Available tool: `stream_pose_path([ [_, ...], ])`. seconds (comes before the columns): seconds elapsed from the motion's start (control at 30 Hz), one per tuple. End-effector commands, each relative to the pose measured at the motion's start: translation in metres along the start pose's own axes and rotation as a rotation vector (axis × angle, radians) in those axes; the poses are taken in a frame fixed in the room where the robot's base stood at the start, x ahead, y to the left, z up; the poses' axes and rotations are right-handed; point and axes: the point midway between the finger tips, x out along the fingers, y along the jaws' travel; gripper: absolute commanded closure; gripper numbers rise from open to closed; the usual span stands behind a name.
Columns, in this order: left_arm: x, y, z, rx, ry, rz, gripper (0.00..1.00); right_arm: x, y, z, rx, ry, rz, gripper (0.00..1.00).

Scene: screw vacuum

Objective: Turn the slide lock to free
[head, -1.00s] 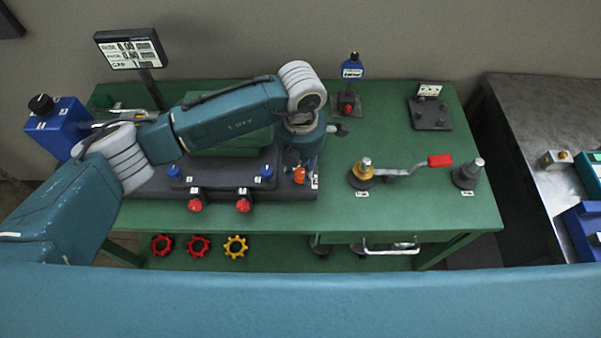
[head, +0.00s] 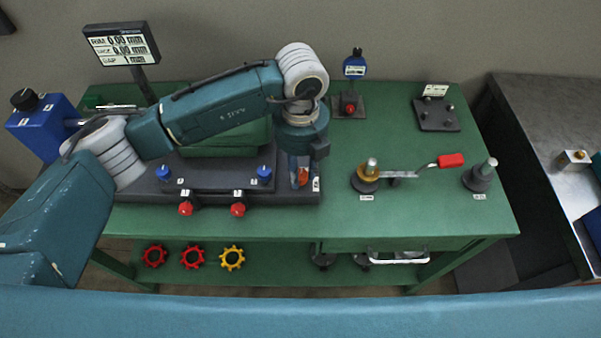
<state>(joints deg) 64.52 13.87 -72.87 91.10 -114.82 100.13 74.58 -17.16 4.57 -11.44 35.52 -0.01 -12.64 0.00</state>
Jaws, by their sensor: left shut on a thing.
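A small orange part (head: 302,176), which looks like the slide lock, sits at the right front end of the dark machine base (head: 215,197), beside a small white label (head: 316,184). My left gripper (head: 300,178) points down onto it from above, at the end of my left arm, and is shut on it. The fingers and wrist cover much of the orange part, so its exact turn position cannot be read. My right gripper does not show.
Red knobs (head: 186,209) and blue knobs (head: 264,174) stand left of the gripper. A crank with a red handle (head: 451,160) lies to the right. A display (head: 122,45) stands at the back left. The green bench (head: 420,212) is clear at the front right.

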Motion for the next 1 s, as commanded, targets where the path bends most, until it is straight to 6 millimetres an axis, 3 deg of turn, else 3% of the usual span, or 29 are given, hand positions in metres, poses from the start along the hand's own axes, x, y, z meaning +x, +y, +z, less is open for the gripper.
stream_pose_path([
  [0.4, -0.0029, -0.0005, 0.0034, -0.194, -0.009, -0.005, 0.99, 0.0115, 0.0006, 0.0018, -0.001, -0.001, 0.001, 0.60],
  [0.97, -0.0040, -0.0002, 0.0040, -0.223, -0.010, -0.005, 0.99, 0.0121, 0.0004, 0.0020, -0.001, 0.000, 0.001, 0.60],
  [1.0, -0.0040, -0.0002, 0.0040, -0.223, -0.010, -0.005, 0.67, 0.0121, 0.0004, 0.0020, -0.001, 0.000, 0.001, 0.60],
])
